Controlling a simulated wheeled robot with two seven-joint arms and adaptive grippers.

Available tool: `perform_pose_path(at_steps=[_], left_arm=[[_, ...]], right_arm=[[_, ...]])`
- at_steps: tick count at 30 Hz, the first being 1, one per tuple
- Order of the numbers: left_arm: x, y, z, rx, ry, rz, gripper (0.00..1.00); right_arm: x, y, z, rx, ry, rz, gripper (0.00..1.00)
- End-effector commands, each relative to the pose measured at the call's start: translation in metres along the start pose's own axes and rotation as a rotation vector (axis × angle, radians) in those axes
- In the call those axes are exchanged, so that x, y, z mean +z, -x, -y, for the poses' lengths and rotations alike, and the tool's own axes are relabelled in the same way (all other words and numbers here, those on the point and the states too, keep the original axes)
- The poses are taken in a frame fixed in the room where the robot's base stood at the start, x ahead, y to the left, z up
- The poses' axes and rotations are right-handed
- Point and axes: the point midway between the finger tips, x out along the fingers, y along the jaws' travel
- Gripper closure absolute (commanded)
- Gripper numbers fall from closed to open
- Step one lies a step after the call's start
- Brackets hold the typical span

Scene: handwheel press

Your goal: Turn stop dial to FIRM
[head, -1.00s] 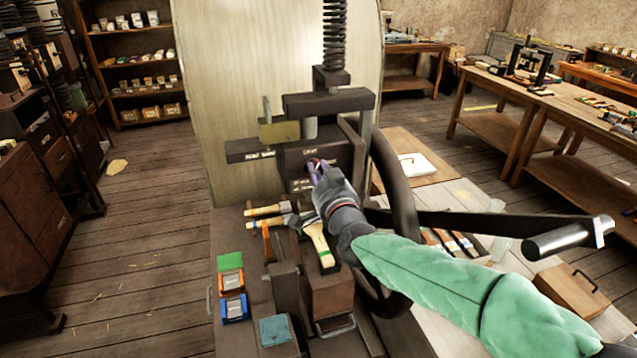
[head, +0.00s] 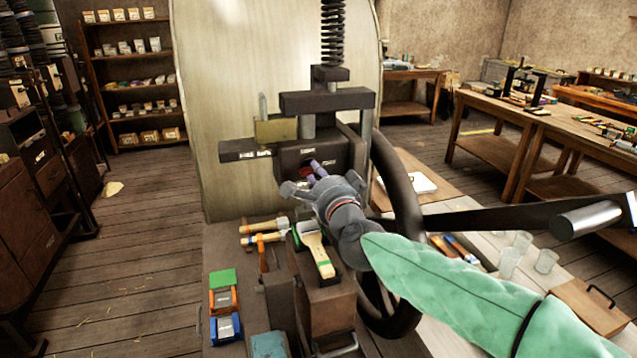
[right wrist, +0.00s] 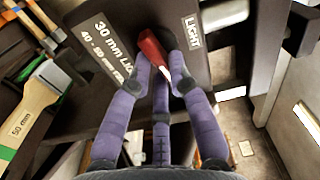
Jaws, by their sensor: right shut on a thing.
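The stop dial shows as a red knob (right wrist: 152,50) on a dark panel in the right wrist view. A LIGHT label (right wrist: 193,31) sits just to its right, and a 30 mm label (right wrist: 112,45) to its left. No FIRM label is readable. My right gripper (right wrist: 157,72) has its purple fingers shut around the red knob. In the head view, the right gripper (head: 313,168) reaches the front of the dark press block (head: 345,152), and its fingers largely hide the dial. My left gripper is not in view.
A large dark handwheel (head: 400,190) stands close to the right of my gripper. Stamp-like blocks (head: 224,300) lie at the lower left.

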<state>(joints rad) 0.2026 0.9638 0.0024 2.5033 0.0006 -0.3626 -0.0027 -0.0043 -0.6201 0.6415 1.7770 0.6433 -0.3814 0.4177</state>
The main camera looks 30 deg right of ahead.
Motion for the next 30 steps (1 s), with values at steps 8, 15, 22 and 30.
perform_pose_path(at_steps=[8,15,22,30], left_arm=[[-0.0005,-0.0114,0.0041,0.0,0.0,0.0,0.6],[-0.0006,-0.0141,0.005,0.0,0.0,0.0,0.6],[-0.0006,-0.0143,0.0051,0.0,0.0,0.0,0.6],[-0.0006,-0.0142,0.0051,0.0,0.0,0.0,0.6]], right_arm=[[0.0012,-0.0002,-0.0033,0.001,-0.142,0.0,1.0],[0.0012,-0.0002,-0.0031,0.002,-0.193,0.0,1.0],[0.0012,-0.0002,-0.0029,0.002,-0.204,0.0,1.0],[0.0012,-0.0002,-0.0031,0.003,-0.203,0.0,0.66]])
